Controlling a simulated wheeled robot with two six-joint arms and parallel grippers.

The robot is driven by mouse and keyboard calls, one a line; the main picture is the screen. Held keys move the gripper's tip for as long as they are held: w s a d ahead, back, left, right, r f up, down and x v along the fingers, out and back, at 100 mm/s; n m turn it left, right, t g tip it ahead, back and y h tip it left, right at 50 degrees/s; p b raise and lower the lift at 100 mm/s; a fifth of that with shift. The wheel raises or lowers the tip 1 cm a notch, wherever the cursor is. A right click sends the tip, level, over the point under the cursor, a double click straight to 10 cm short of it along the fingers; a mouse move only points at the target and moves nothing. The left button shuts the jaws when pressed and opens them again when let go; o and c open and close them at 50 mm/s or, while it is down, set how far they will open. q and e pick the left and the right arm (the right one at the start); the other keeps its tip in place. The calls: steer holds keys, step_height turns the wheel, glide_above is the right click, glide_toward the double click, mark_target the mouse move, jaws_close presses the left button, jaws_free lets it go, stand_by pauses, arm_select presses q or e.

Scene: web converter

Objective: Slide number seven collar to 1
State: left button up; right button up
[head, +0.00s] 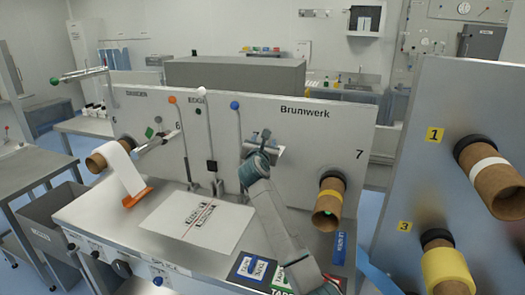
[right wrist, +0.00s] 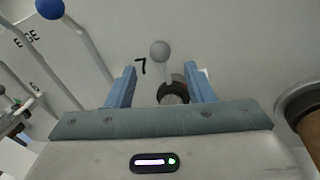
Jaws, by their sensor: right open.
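My right gripper (right wrist: 160,85) is open, with one blue finger on each side of the collar. I cannot tell whether they touch it. In the head view this gripper (head: 264,139) is in front of the upright Brunwerk panel (head: 300,140) and hides most of the collar. No scale mark "1" is legible on its shaft. My left gripper is not in view.
A blue-ball lever (head: 236,140) stands just left. A separate panel (head: 450,130) with tags 1 and 3 and core rolls stands at right.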

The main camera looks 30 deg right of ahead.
steer(key=shift+v, duration=1.25)
